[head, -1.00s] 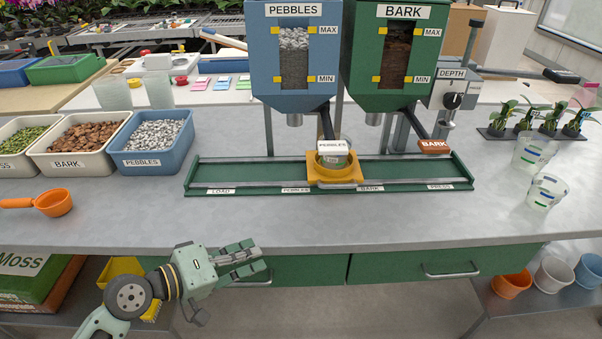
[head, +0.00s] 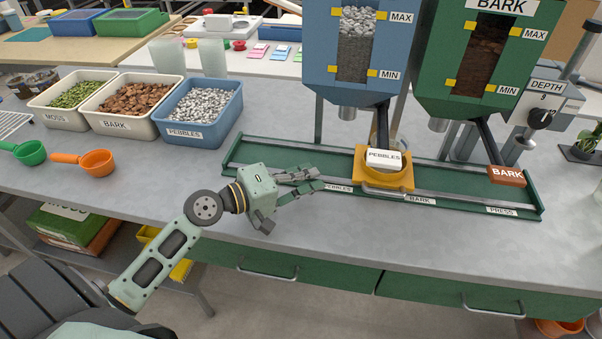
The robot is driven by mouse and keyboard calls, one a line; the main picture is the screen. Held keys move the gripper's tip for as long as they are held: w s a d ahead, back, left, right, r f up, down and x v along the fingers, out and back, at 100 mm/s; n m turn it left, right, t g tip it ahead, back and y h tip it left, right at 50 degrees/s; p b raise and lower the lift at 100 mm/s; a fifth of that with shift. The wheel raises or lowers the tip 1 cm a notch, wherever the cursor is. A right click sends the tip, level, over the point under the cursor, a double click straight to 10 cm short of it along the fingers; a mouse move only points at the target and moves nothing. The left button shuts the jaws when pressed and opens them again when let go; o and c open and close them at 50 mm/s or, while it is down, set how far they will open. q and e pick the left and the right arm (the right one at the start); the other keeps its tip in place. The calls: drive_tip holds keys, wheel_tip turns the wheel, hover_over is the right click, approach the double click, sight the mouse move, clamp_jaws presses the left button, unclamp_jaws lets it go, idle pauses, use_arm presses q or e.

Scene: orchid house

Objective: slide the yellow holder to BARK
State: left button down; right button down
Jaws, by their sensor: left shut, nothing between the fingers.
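The yellow holder (head: 402,182) sits on the green slide rail (head: 455,192), between the rail's PEBBLES label (head: 338,188) and BARK label (head: 420,200). The white PEBBLES lever block (head: 384,160) hangs in front of the holder's ring and hides part of it. The holder is left of the brown BARK lever block (head: 507,176). My left gripper (head: 319,179) is shut and empty, over the rail just left of the holder, with a small gap to it. My right gripper is out of view.
The blue PEBBLES hopper (head: 352,88) and green BARK hopper (head: 470,95) stand behind the rail. Tubs of moss (head: 62,118), bark (head: 112,124) and pebbles (head: 195,134) stand at the left, near an orange scoop (head: 97,162). The bench front is clear.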

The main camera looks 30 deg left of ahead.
use_arm(q)
drive_tip(key=p+x, duration=0.1)
drive_tip(key=x, duration=0.5)
drive_tip(key=shift+d, duration=0.1)
drive_tip(key=shift+d+f+p, duration=0.25)
drive_tip(key=shift+d+p, duration=0.3)
drive_tip(key=shift+d, duration=0.55)
drive_tip(key=shift+w+d+f, duration=0.1)
drive_tip(key=shift+d+f, duration=0.05)
drive_tip(key=shift+d, duration=0.2)
drive_tip(key=shift+w+d+f, duration=0.1)
drive_tip(key=shift+d+f, duration=0.1)
